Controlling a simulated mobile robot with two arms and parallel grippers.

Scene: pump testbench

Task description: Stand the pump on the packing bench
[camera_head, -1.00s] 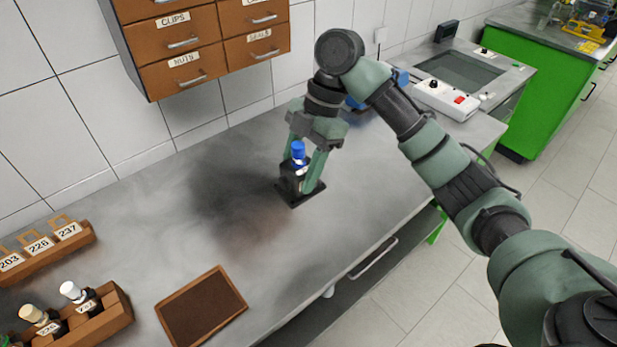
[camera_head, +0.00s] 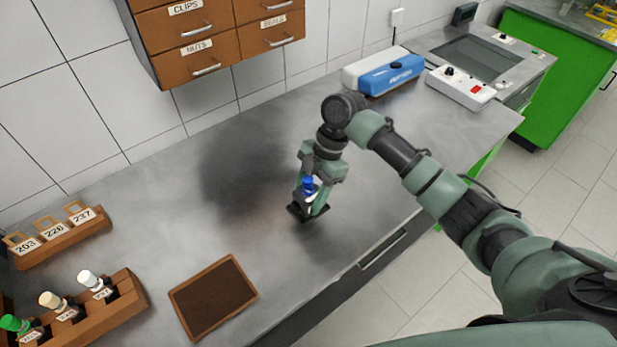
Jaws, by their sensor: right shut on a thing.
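The pump (camera_head: 308,185) is a small dark body with a blue cap and a black flat base. My right gripper (camera_head: 311,198) points down and is shut on it, one finger on each side. The pump is upright or nearly so, over the front middle of the grey bench (camera_head: 150,190). I cannot tell whether its base touches the bench top. The fingers hide part of its body. No sign names this bench as the packing bench. My left gripper is not in view.
A brown framed tray (camera_head: 213,297) lies left of the pump. A wooden rack (camera_head: 125,308) holds several capped pumps at lower left, with a numbered rack (camera_head: 60,238) behind. A blue-and-white box (camera_head: 385,75) and a white control box (camera_head: 460,88) stand at the back right. Drawers (camera_head: 195,60) hang above.

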